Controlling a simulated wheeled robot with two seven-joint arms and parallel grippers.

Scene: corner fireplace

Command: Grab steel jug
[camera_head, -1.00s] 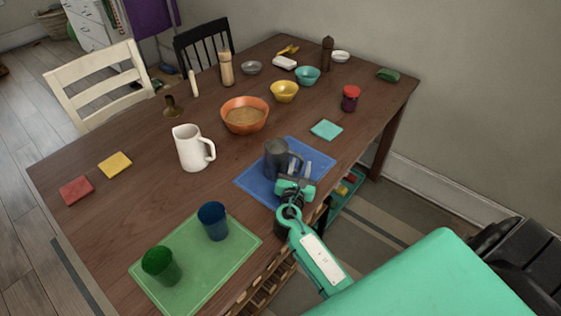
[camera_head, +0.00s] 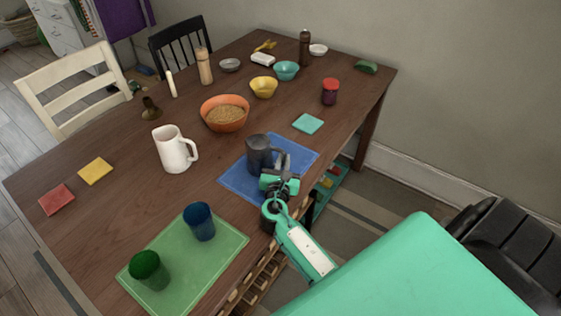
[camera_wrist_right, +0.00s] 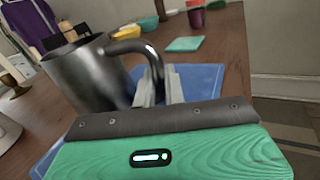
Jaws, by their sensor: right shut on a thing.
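The dark grey steel jug (camera_head: 259,152) is over the blue placemat (camera_head: 238,184), near the table's right edge. My right gripper (camera_head: 282,162) is at the jug's handle side and shut on the handle. In the right wrist view the jug (camera_wrist_right: 88,75) fills the left, and its handle (camera_wrist_right: 140,48) curves toward my gripper's fingers (camera_wrist_right: 158,88). The jug looks slightly tilted in that view. I cannot tell whether its base touches the mat. My left gripper is not in view.
A white pitcher (camera_head: 174,150) stands left of the jug, and an orange bowl (camera_head: 224,113) behind it. A green mat (camera_head: 226,250) holds a blue cup (camera_head: 200,222) and a green cup (camera_head: 149,270). A teal coaster (camera_head: 308,123) lies behind right. Bare wood lies between the pitcher and the coasters at left.

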